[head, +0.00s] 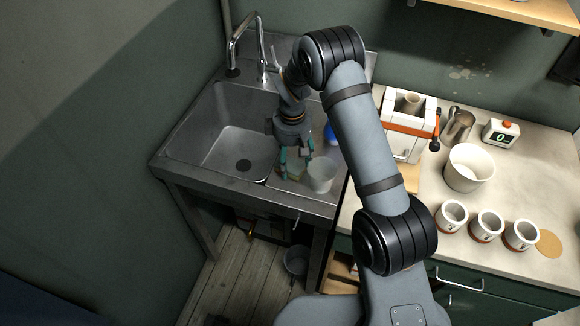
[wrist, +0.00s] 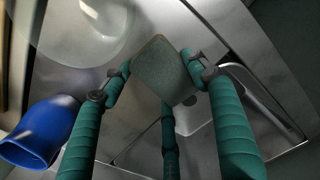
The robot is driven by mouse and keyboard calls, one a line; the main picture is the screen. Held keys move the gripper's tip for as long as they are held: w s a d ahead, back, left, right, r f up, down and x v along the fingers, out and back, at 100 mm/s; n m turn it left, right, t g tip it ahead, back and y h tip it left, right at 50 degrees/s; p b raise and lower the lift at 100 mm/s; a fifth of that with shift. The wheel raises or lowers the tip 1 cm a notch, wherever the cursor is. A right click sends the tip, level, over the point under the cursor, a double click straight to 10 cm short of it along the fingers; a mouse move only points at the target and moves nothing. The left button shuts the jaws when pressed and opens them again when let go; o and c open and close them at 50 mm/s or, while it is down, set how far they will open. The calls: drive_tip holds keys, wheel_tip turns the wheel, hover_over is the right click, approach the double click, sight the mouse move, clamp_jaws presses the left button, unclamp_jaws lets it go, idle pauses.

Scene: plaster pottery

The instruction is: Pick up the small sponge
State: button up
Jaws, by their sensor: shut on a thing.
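The small sponge (wrist: 163,72) is a grey-green block in the wrist view, between the teal fingers of my gripper (wrist: 158,80). The fingers are shut on it from its sides. In the head view my gripper (head: 294,168) points down over the drainboard at the right of the sink, and a small pale part of the sponge (head: 295,170) shows between the fingers. I cannot tell whether the sponge still touches the metal surface.
A white cup (head: 321,176) stands close to the right of my gripper. A blue object (head: 330,134) is behind it, partly hidden by my arm. The sink basin (head: 215,140) is at the left, with a tap (head: 235,55).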

sight(293, 162)
drive_tip(key=shift+r, duration=0.1)
drive_tip(key=shift+c, duration=0.3)
drive_tip(key=shift+w+r, duration=0.1)
drive_tip(key=shift+r, duration=0.3)
wheel_tip(293, 162, up, 9)
drive_tip(key=b, duration=0.2)
drive_tip(key=shift+o, duration=0.5)
drive_tip(key=c, duration=0.4)
drive_tip(key=shift+c, duration=0.2)
drive_tip(key=shift+d+r, duration=0.1)
drive_tip(key=shift+d, duration=0.05)
